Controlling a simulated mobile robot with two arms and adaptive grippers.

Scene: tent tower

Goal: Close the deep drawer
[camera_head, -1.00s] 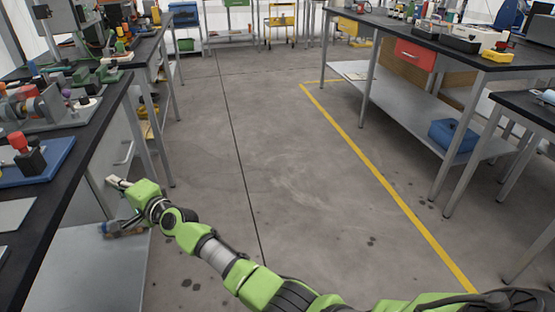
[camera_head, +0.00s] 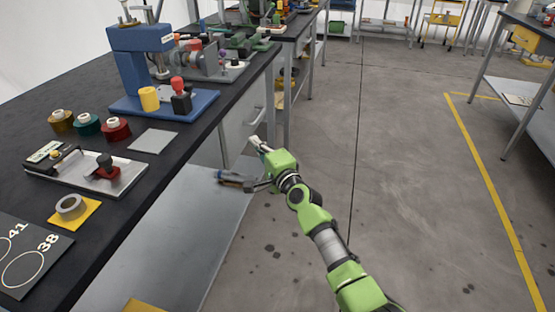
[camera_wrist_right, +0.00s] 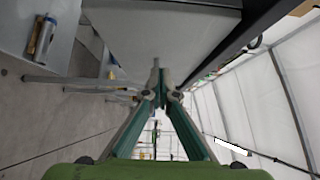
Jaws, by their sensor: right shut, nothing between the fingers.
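The deep drawer (camera_head: 238,128) has a light grey front with a bar handle (camera_head: 258,117), under the black top of the left workbench. How far it stands out is hard to tell in the head view. My right gripper (camera_head: 258,143) is just below and beside the handle, with its fingers shut and empty. In the right wrist view, the shut fingertips (camera_wrist_right: 164,80) point at a large grey drawer surface (camera_wrist_right: 160,30). Whether they touch it is unclear. My left gripper is not in view.
The workbench top (camera_head: 205,135) holds a blue press (camera_head: 142,60), tape rolls and fixtures. A blue-grey tool (camera_head: 235,180) lies at the edge of the lower shelf (camera_head: 165,250). The floor (camera_head: 400,200) to the right is clear.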

